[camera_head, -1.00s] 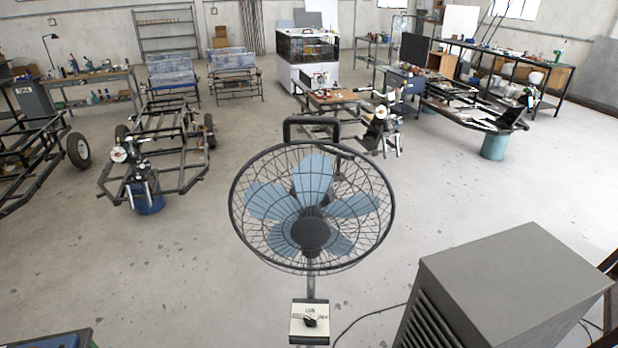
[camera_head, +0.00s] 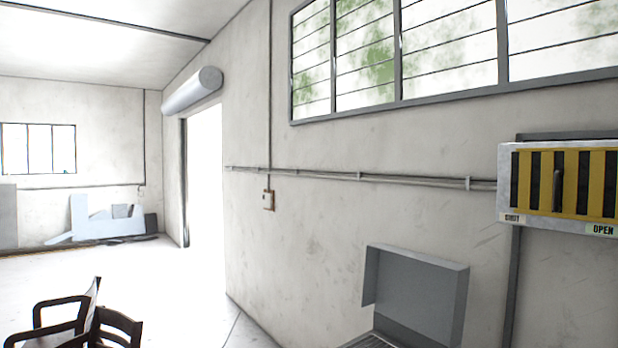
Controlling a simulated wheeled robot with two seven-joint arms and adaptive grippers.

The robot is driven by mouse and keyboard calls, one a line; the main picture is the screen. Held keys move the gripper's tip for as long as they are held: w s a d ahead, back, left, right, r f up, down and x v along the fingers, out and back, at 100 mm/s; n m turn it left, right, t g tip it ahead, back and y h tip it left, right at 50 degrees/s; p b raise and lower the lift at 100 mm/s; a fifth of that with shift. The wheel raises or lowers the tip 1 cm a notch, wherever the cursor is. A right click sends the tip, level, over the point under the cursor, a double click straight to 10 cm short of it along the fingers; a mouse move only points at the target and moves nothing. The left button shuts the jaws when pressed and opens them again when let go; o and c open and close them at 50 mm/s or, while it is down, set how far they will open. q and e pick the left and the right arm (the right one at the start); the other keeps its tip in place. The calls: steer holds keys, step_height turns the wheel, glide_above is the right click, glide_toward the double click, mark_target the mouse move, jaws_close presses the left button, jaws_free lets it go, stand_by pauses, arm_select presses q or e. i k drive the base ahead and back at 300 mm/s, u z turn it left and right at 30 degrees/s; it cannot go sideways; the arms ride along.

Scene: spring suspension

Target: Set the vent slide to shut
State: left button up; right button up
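The vent (camera_head: 508,170) is a white-framed box high on the wall at the right side of the head view. Yellow upright bars alternate with dark gaps across its front. A dark upright handle (camera_head: 558,190) stands near the middle of the bars. A label SHUT (camera_head: 512,218) is at the lower left of the frame and a label OPEN (camera_head: 603,230) at the lower right. The vent's right end reaches the picture edge. Dark gaps show between the bars. Neither of my grippers is in view.
A grey metal box with a raised lid (camera_head: 415,295) stands against the wall below and left of the vent. Wooden chairs (camera_head: 85,320) are at the lower left. A bright doorway (camera_head: 205,180) opens at the left. Pipes (camera_head: 400,180) run along the wall.

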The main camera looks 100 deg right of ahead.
mark_target(548, 194)
steer(key=z, duration=4.85)
